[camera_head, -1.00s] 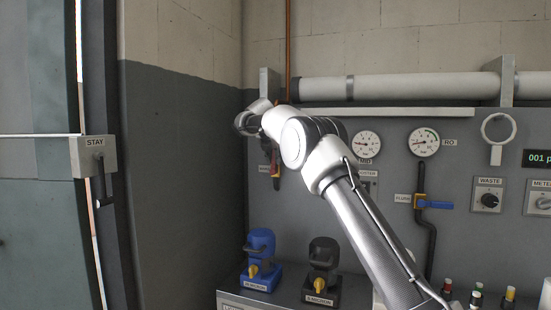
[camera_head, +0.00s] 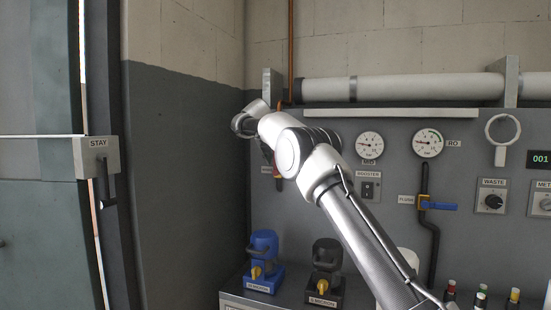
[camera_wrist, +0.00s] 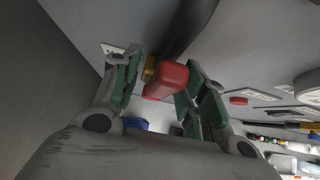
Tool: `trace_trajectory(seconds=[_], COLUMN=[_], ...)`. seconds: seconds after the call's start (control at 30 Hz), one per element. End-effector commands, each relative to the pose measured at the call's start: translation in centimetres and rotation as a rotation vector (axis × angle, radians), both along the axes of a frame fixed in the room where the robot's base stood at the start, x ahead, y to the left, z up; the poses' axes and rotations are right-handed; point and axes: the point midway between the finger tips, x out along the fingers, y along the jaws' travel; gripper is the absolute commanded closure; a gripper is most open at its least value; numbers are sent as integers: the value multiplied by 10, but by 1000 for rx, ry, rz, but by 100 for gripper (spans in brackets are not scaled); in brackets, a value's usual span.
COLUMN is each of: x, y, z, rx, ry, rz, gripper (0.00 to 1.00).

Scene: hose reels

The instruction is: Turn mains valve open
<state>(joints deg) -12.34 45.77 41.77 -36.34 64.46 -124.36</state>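The mains valve's red handle (camera_wrist: 168,80) shows in the wrist view, with a brassy yellow part beside it and a dark pipe running up from it. My gripper (camera_wrist: 163,66) is open, its green-padded fingers on either side of the red handle. The left finger stands apart from the handle; the right finger is close to it, and contact is unclear. In the head view, a bit of the red valve (camera_head: 278,182) shows on the grey panel below a copper pipe, partly hidden by my arm. My fingers are mostly hidden there.
The panel holds gauges (camera_head: 369,145), a booster switch (camera_head: 369,187), a flush valve with a blue handle (camera_head: 440,206) and a waste knob (camera_head: 493,202). A wall corner is close at left.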

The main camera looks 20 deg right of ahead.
Motion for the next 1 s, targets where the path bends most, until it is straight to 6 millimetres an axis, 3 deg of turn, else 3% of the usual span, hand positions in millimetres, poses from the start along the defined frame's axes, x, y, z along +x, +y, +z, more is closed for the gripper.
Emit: trace_trajectory(seconds=[0.33,0.73,1.0], x=[-5,-52,-67], y=[4,40,50], z=[7,66,85], rx=[1,0,-1], ry=[-2,-2,-1], rz=[0,1,0], gripper=[57,57,57])
